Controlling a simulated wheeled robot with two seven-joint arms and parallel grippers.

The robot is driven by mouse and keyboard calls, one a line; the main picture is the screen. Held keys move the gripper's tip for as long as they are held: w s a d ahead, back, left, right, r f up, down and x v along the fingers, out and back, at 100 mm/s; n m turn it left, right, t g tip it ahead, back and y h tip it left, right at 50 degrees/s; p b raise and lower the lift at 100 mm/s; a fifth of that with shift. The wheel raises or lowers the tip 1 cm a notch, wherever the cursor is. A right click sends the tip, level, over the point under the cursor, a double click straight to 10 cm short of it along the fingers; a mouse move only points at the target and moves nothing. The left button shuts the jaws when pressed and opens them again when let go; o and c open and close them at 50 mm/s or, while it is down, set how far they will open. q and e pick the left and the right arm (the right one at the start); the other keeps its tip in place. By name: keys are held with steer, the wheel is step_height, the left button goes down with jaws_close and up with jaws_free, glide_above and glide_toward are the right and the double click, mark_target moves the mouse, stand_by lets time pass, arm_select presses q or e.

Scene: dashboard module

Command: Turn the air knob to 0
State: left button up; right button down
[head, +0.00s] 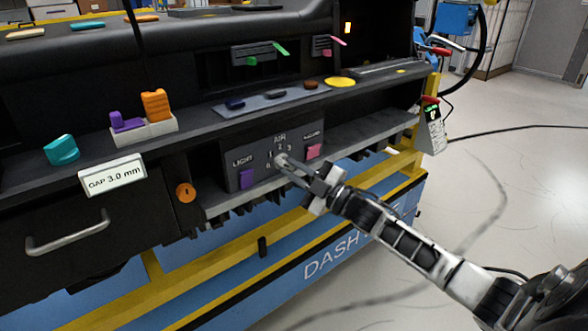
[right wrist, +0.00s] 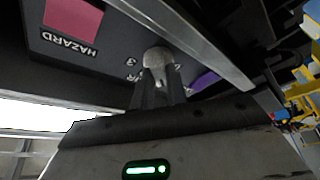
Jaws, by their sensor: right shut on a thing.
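The air knob (right wrist: 157,60) is a small grey-white knob on the dark control panel (head: 238,153), below the AIR label and its numbers. It is largely covered by my gripper in the head view. My right gripper (head: 285,162) reaches in from the lower right and is shut on the knob. In the right wrist view the knob sits at the tips of the fingers (right wrist: 158,85). A 3 shows beside it; the knob's exact setting cannot be told. My left gripper is not in view.
A purple LIGHT button (head: 247,178) is left of the knob and a pink HAZARD button (head: 314,151) right of it. An orange round part (head: 186,192) and a drawer handle (head: 68,235) are further left. A ledge (head: 350,135) runs beside the panel.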

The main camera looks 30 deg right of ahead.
steer(key=n+g, duration=0.1)
steer(key=n, duration=0.1)
steer(key=n+g+p, duration=0.1)
steer(key=n, duration=0.2)
steer(key=shift+r+y+p, duration=0.2)
steer(key=shift+y+p, duration=0.1)
steer(key=shift+d+n+g+p, duration=0.1)
steer(key=shift+n+g+p, duration=0.3)
steer(key=shift+n, duration=0.7)
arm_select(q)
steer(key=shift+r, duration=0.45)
arm_select(e)
steer(key=shift+n, duration=0.5)
arm_select(q)
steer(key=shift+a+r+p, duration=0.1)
steer(key=shift+p, duration=0.2)
arm_select(e)
steer(key=c, duration=1.4)
jaws_free()
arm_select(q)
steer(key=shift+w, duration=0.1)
arm_select(e)
steer(key=shift+s, duration=0.1)
